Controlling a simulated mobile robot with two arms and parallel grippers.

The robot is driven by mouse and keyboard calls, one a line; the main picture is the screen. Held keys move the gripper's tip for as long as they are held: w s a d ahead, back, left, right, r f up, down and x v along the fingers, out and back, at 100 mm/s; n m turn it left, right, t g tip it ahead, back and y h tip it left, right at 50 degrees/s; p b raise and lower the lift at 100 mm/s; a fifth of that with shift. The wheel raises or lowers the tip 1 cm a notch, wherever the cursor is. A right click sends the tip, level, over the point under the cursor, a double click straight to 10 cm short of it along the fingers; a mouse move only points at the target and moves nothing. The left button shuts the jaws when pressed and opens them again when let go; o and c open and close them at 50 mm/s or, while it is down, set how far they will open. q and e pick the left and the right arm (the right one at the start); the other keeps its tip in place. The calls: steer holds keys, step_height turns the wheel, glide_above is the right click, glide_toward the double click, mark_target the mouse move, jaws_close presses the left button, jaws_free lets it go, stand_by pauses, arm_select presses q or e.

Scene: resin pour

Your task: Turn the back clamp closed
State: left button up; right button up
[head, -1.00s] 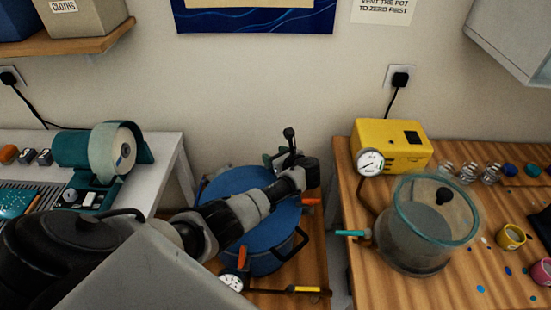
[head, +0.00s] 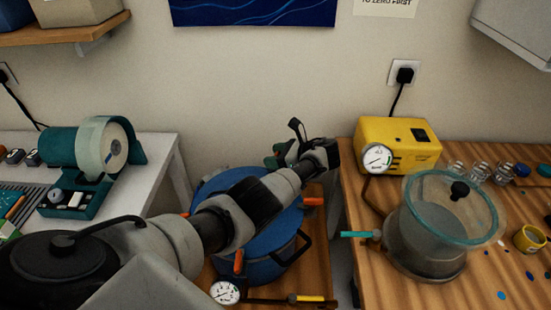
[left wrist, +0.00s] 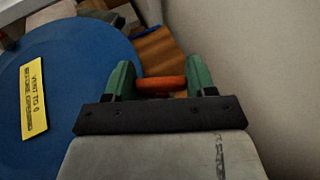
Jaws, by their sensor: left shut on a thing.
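The blue pot (head: 272,262) stands on a low wooden surface, its round lid partly hidden under my left arm. My left gripper (left wrist: 160,72) reaches over the lid to the pot's back side. In the left wrist view its green fingers are shut on the orange back clamp handle (left wrist: 162,84), which lies crosswise between them. In the head view the back clamp is hidden by the gripper. Other orange clamp handles show at the right (head: 313,201) and front (head: 239,262) of the pot. A yellow label (left wrist: 34,98) lies on the lid. My right gripper is not in view.
A small gauge (head: 225,292) and a yellow-handled valve (head: 306,298) sit in front of the pot. The right bench holds a yellow pump (head: 398,146) and a clear chamber (head: 440,235). A teal grinder (head: 75,160) stands left. The wall is close behind.

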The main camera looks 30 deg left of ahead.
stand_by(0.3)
arm_select(q)
steer(key=o, duration=0.9)
